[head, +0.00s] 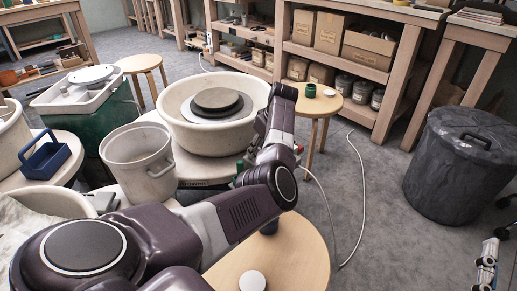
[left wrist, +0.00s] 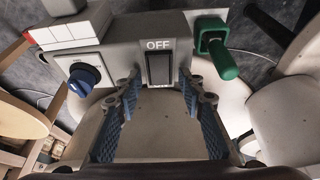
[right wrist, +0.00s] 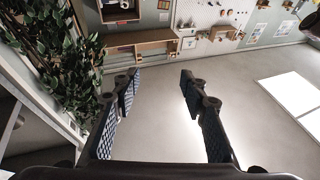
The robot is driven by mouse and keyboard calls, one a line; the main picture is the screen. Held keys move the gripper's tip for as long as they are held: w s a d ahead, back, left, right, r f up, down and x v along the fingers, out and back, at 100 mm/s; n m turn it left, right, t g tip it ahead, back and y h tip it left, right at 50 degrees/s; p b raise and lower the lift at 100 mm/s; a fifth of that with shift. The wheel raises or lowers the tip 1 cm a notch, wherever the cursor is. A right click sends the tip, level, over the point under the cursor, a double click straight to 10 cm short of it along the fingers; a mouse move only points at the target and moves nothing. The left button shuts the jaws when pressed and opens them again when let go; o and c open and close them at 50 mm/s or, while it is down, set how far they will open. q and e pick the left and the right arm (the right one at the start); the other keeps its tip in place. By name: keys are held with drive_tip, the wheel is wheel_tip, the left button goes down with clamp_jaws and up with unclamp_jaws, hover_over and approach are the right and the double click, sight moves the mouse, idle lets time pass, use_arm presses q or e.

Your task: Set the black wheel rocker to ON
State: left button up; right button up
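The black wheel rocker (left wrist: 158,68) sits upright in the grey control box (left wrist: 120,58) in the left wrist view. White letters reading OFF stand above it. Which way it is tilted I cannot tell. My left gripper (left wrist: 158,88) is open, its two blue-padded fingers on either side below the rocker, with nothing between them. Whether the tips touch the box is unclear. In the head view my left arm hides the rocker and the gripper.
A blue knob (left wrist: 84,79) is left of the rocker and a green lever (left wrist: 216,50) sticks out right of it. In the head view the wheel basin (head: 184,125), a white bucket (head: 138,160) and a stool (head: 290,255) crowd my left arm.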

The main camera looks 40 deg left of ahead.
use_arm(q)
clamp_jaws()
